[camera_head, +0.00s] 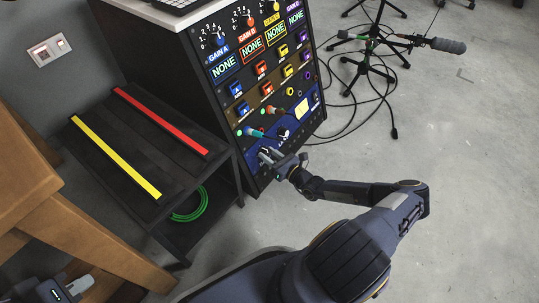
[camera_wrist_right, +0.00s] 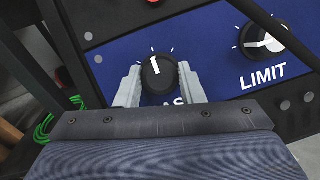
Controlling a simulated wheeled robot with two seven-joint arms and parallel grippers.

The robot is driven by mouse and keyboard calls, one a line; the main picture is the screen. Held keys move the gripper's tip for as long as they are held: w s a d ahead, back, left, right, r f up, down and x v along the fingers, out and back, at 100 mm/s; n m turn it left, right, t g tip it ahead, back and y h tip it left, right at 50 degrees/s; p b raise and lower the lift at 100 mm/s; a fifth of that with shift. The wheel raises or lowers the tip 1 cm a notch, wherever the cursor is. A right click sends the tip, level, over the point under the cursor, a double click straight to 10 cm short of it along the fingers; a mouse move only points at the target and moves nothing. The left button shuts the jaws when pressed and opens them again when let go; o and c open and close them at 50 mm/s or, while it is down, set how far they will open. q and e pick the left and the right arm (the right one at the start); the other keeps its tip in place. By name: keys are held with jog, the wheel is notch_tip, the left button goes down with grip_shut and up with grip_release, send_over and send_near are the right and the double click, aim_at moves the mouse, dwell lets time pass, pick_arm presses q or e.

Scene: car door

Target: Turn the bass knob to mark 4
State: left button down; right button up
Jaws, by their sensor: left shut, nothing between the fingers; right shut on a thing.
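The bass knob (camera_wrist_right: 157,73) is a black round knob with a white pointer on a blue panel, seen in the right wrist view. Its pointer aims nearly straight up, tilted slightly left. White tick marks surround it, with no numerals legible. Its label below is mostly hidden; only part of the lettering shows. My right gripper (camera_wrist_right: 159,69) is shut on the knob, one grey finger on each side. In the head view, my right gripper (camera_head: 268,157) is at the lower blue panel and hides the knob. My left gripper (camera_head: 80,287) is shut and empty at the bottom left, partly visible.
The LIMIT knob (camera_wrist_right: 262,40) is to the right on the same panel. The rack (camera_head: 262,65) carries several other knobs and switches above. A dark shelf (camera_head: 120,130) with yellow and red strips stands left. A wooden frame (camera_head: 100,245) is near my left gripper. Open floor lies right.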

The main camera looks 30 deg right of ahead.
jog(key=shift+a+r+m+h+p, duration=0.1)
jog(key=shift+r+m+h+p, duration=0.15)
jog(key=shift+m+p, duration=0.5)
jog(key=m+h+p, duration=0.1)
jog(key=m+p, duration=0.3)
jog(key=m+h+p, duration=0.2)
jog(key=m+p, duration=0.2)
jog(key=p, duration=0.1)
jog(key=shift+a+r+m+g, duration=0.1)
jog(key=shift+m+g, duration=0.25)
jog(key=shift+g, duration=0.05)
jog(key=m+p, duration=0.2)
jog(key=m+g+h+p, duration=0.1)
jog(key=m+p, duration=0.1)
jog(key=m, duration=0.1)
jog(key=shift+m+g+h+p, duration=0.25)
jog(key=shift+m+g+p, duration=0.05)
jog(key=shift+p, duration=0.05)
jog(key=shift+m+g+p, duration=0.7)
jog(key=shift+m+p, duration=0.45)
jog(key=shift+m, duration=0.75)
jog(key=o, duration=1)
